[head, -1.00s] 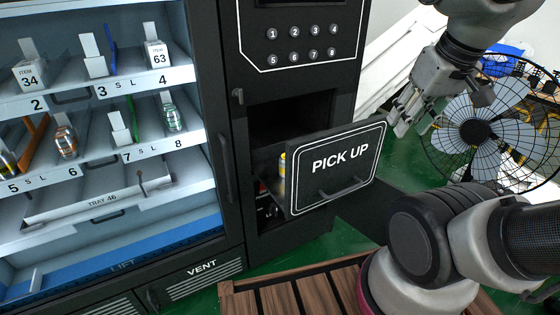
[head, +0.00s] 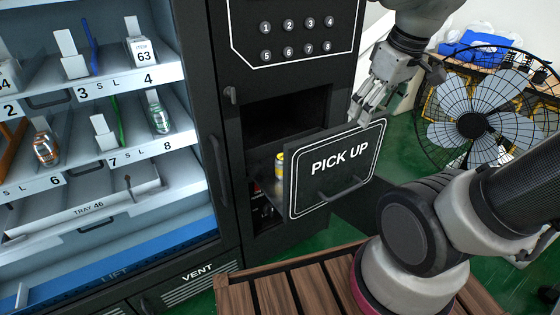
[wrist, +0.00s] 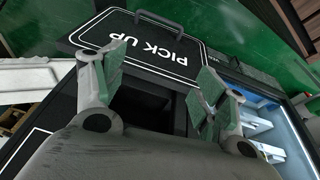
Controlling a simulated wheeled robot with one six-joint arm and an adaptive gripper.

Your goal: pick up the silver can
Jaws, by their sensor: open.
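A small yellow-and-silver item (head: 280,160), which looks like a can, shows inside the pick-up compartment behind the left edge of the tilted-open PICK UP door (head: 340,165). Most of it is hidden by the door, and I cannot tell its full colour. My gripper (head: 358,112) is open and empty at the upper right corner of the door. In the wrist view, my gripper (wrist: 163,62) has its fingers spread in front of the PICK UP door (wrist: 150,60). The can is not seen there.
The vending machine's glass front (head: 90,130) with shelved bottles stands at left. A keypad (head: 295,38) is above the dark opening. A wire-cage fan (head: 485,120) stands at right. A wooden slatted platform (head: 300,290) lies below, on a green floor.

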